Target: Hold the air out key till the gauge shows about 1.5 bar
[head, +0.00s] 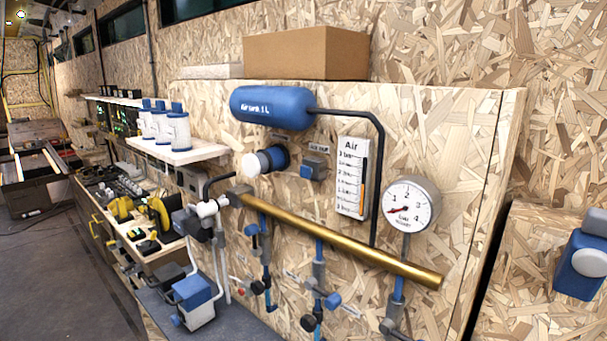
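The round white gauge (411,204) stands at the right end of the board, marked 1 to 4. Its red needle points to the lower left, below the 1 mark, near the low end. A small grey box with a blue front (313,168) sits under the blue air tank (272,107). A tiny label above it is too blurred to read surely; it may be the air out key. A white strip headed "Air" (351,178) has a bar scale and an orange column in its lower part. Neither gripper is in view.
A brass pipe (340,240) slopes across the board, with valves below it. A round blue and white knob (265,160) sits left of the grey box. A cardboard box (305,53) stands on top. A blue and white device (583,262) is at the right edge. Floor is clear at left.

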